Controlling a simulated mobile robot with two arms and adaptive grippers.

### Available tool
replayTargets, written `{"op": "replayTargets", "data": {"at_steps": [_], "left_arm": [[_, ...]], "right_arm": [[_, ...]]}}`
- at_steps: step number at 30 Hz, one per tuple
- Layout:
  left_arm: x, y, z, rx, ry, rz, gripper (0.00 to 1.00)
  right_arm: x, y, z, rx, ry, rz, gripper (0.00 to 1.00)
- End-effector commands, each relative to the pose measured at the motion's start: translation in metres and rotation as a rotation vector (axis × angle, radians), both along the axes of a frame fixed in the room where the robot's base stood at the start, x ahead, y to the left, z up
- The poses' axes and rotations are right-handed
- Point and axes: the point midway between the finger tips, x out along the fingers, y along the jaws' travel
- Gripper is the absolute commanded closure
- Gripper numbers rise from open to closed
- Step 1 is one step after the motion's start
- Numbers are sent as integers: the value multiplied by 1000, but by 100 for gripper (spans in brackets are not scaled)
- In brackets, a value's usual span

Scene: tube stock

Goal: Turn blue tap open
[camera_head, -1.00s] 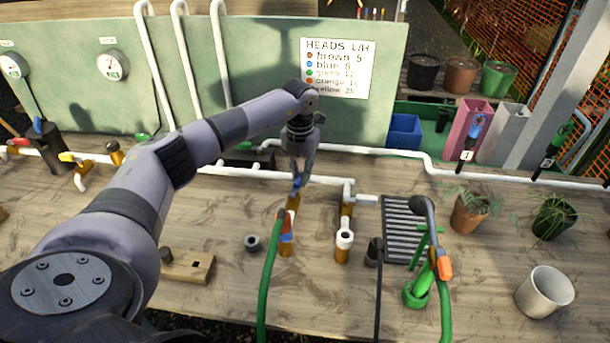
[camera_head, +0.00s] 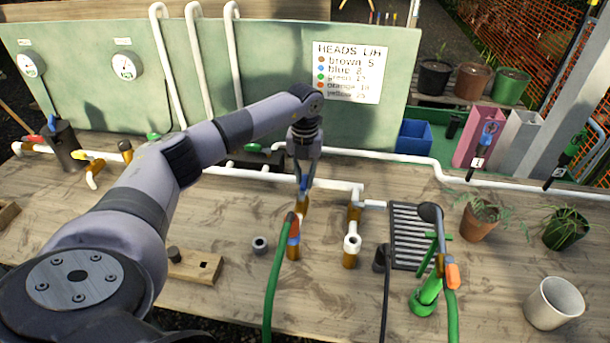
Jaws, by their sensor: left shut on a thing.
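The blue tap (camera_head: 304,186) is on a brass fitting of the white pipe, near the middle of the bench. Only a little of its blue handle shows between my fingers. My left gripper (camera_head: 304,181) points down from above, shut on the blue tap's handle. The handle's exact angle is hard to tell. Below the tap, a green hose (camera_head: 271,285) joins the brass outlet by an orange and blue connector (camera_head: 293,231). My right gripper is not in view.
A brass outlet with a white end (camera_head: 352,243) stands right of the tap. A slatted drain (camera_head: 408,222), a green sprayer stand (camera_head: 425,297), a beige cup (camera_head: 553,304) and potted plants (camera_head: 479,220) are further right. A heads sign (camera_head: 346,72) hangs on the green panel behind.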

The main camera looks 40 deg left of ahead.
Motion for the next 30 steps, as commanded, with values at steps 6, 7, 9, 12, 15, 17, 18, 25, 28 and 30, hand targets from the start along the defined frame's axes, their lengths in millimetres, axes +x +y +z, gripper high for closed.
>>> {"op": "replayTargets", "data": {"at_steps": [6, 7, 9, 12, 15, 17, 18, 25, 28, 30], "left_arm": [[1, 1, 1, 1, -3, 4, 75], [1, 1, 1, 1, -3, 4, 73], [0, 1, 1, 1, -2, 3, 68], [0, 1, 0, 0, -1, 2, 65], [0, 1, 0, 0, -1, 1, 65], [0, 0, 0, 0, -1, 1, 65], [0, 0, 0, 0, -1, 1, 65], [1, 1, 20, 1, -4, 1, 65], [1, 1, 41, 1, -6, 1, 65], [1, 1, 57, 1, -5, 1, 65]], "right_arm": [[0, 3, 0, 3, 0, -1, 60], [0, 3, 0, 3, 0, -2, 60], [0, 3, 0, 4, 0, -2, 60], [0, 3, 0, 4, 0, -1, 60], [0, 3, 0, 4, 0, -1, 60], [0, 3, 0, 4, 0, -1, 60], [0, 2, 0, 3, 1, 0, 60], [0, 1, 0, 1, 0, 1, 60], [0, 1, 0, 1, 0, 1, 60], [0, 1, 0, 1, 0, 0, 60]]}}
